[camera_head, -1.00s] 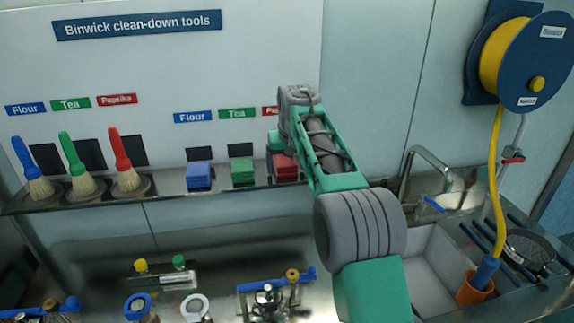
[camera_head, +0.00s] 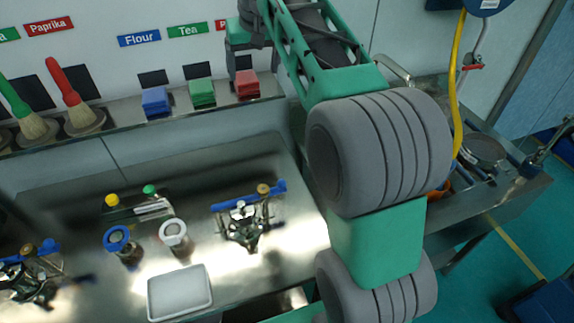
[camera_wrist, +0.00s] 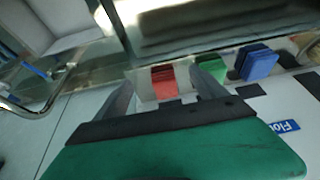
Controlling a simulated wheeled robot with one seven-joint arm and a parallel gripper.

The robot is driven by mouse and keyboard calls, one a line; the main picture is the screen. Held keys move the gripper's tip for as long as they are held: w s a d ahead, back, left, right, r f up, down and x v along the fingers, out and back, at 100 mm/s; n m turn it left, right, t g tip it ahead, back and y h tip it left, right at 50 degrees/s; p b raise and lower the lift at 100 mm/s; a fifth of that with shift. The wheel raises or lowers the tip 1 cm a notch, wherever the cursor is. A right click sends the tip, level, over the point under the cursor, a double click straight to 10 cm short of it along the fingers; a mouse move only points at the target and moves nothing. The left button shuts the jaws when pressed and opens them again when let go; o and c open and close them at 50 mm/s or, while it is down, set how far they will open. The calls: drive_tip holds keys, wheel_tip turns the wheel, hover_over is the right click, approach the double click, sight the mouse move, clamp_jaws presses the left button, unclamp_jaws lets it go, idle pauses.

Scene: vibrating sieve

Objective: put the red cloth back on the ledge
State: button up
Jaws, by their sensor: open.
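The red cloth (camera_head: 247,84) lies folded on the metal ledge (camera_head: 125,113), right of the green cloth (camera_head: 202,93) and blue cloth (camera_head: 155,102). My gripper (camera_head: 236,60) is just above and behind the red cloth in the head view, partly hidden by its own body. In the wrist view, the two grey fingers are spread apart and the red cloth (camera_wrist: 163,80) shows between and beyond them. Nothing is held.
Brushes (camera_head: 75,105) stand on the ledge to the left. Below are a blue-handled clamp (camera_head: 245,220), small jars and a white tray (camera_head: 180,292) on the steel bench. A sink and tap (camera_head: 392,68) are to the right.

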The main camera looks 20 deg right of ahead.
drive_tip(key=s+f, duration=0.9)
drive_tip(key=s, duration=0.4)
drive_tip(key=s+f, duration=0.9)
drive_tip(key=s, duration=0.4)
drive_tip(key=shift+d+f, duration=0.15)
drive_tip(key=shift+f, duration=0.25)
drive_tip(key=shift+s, duration=0.1)
